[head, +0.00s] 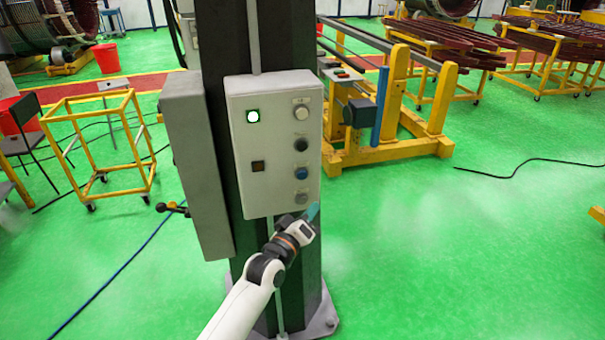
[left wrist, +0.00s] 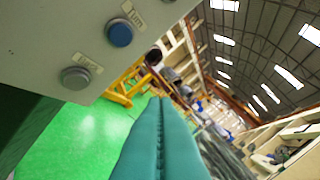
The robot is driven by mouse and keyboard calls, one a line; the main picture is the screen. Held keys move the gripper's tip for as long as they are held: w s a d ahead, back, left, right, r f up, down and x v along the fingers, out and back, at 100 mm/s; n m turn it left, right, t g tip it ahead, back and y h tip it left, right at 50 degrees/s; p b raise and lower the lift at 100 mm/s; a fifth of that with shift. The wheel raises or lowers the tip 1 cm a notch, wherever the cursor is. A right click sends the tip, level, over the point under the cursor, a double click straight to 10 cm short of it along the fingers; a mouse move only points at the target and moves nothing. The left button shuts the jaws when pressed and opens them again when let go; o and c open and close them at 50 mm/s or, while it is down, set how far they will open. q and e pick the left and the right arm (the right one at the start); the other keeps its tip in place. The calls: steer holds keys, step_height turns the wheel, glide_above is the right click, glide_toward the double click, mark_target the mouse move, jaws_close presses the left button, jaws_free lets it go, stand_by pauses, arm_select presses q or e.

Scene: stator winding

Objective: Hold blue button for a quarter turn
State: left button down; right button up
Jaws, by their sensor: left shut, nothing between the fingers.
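The blue button (head: 301,173) is on the front of a grey control box (head: 254,190) fixed to a dark column. In the left wrist view the blue button (left wrist: 119,33) shows near the top, left of centre, below a small label. My left gripper (head: 312,211) is at the lower right corner of the box, below the blue button and apart from it. In the left wrist view its teal fingers (left wrist: 160,110) are closed together with nothing between them. My right gripper is not in view.
A grey button (head: 302,197) sits just below the blue one; a black knob (head: 301,145) and a white button (head: 301,113) are above. A yellow frame (head: 400,110) stands behind right.

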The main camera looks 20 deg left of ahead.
mark_target(302, 175)
arm_select(q)
steer(key=shift+r, duration=0.55)
steer(key=w+a+b, duration=0.1)
steer(key=w+b, duration=0.1)
steer(key=w+a+b, duration=0.2)
steer(key=w, duration=0.1)
steer(key=w+a+b, duration=0.1)
steer(key=w+b, duration=0.1)
steer(key=shift+w+a, duration=0.2)
steer(key=shift+a, duration=0.2)
stand_by(1.8)
